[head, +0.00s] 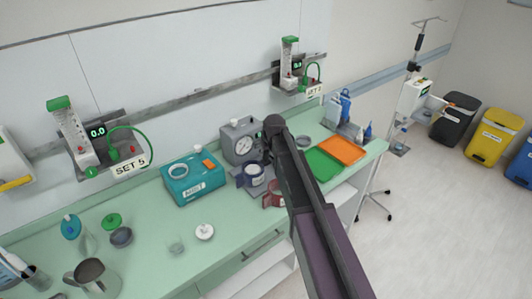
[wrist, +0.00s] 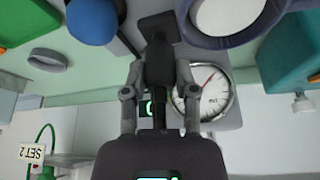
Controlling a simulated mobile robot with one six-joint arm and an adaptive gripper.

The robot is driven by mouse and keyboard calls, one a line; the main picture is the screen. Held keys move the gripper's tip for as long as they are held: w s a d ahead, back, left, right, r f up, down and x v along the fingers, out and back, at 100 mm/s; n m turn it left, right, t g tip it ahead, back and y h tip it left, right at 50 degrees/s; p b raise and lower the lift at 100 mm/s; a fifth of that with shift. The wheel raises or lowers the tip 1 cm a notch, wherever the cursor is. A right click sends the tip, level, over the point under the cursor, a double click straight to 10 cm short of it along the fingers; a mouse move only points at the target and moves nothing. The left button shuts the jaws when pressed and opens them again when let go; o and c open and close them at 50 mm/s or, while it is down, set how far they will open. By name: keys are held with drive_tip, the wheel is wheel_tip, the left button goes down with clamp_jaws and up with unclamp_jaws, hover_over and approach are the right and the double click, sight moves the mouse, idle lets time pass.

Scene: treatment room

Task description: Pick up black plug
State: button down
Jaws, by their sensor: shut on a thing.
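In the wrist view my gripper (wrist: 160,68) has its two fingers closed on the sides of a black plug (wrist: 160,60). A dark flat piece (wrist: 158,27) shows just beyond the plug; I cannot tell whether it belongs to it. In the head view my gripper (head: 265,140) is over the counter, beside the grey gauge unit (head: 229,150). The plug cannot be made out there against my dark arm. The round dial (wrist: 205,92) is close behind the fingers in the wrist view.
A blue cuff-like ring with a white centre (head: 255,177) and a dark red one (head: 273,195) are close by. The teal box (head: 190,190) stands left. Green (head: 323,163) and orange (head: 343,150) trays lie right. A blue ball (wrist: 92,20) is near the fingers.

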drive_tip(key=shift+r+p, duration=0.65)
drive_tip(key=shift+r, duration=0.3)
drive_tip(key=s+d+r+p, duration=0.1)
drive_tip(key=s+d, duration=0.1)
drive_tip(key=s, duration=1.4)
drive_tip(key=shift+r, duration=0.25)
drive_tip(key=shift+s, duration=0.1)
